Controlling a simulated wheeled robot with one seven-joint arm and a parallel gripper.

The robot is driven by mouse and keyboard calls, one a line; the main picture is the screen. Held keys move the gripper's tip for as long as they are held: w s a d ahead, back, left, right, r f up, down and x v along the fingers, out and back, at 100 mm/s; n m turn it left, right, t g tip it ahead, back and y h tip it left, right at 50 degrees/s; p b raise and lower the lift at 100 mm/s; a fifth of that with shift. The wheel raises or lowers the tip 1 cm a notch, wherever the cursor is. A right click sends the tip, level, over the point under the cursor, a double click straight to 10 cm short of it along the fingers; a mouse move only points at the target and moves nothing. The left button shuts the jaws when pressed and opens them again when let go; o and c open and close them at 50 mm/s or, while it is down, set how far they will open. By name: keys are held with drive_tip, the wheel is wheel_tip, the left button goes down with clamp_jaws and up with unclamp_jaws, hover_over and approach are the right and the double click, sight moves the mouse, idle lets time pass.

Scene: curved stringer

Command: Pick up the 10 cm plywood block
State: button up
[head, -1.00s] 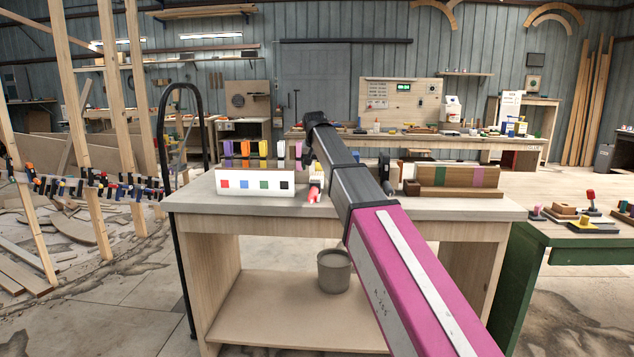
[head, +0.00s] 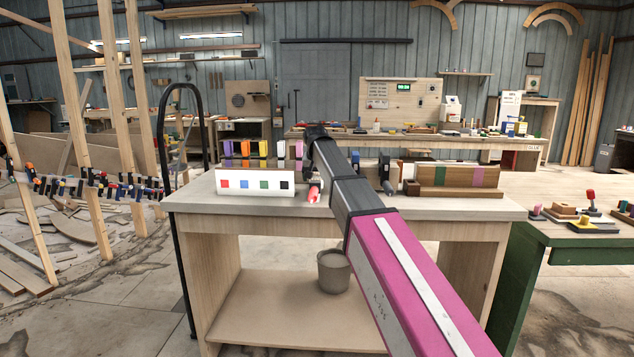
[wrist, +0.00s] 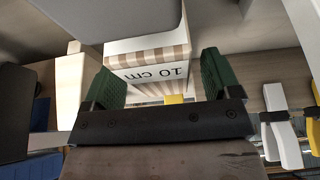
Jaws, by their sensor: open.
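The plywood block shows in the wrist view (wrist: 150,62), striped in light and brown layers and marked "10 cm", with the lettering upside down. My gripper (wrist: 160,80) is open. Its two green finger pads stand on either side of the block, one left and one right. I cannot tell whether either pad touches it. In the head view my arm reaches over the workbench (head: 430,205), and the fingers and the block are hidden or too small to make out.
A white panel with coloured squares (head: 255,183) and several clamps stand on the bench's left. A wooden rack with coloured stripes (head: 460,178) stands on its right. In the wrist view, a pale wooden piece (wrist: 72,90) is left of the block and a white clamp-like piece (wrist: 285,140) is right.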

drive_tip(key=shift+f, duration=0.1)
idle(0.3)
drive_tip(key=c, duration=1.1)
drive_tip(key=shift+o, duration=0.2)
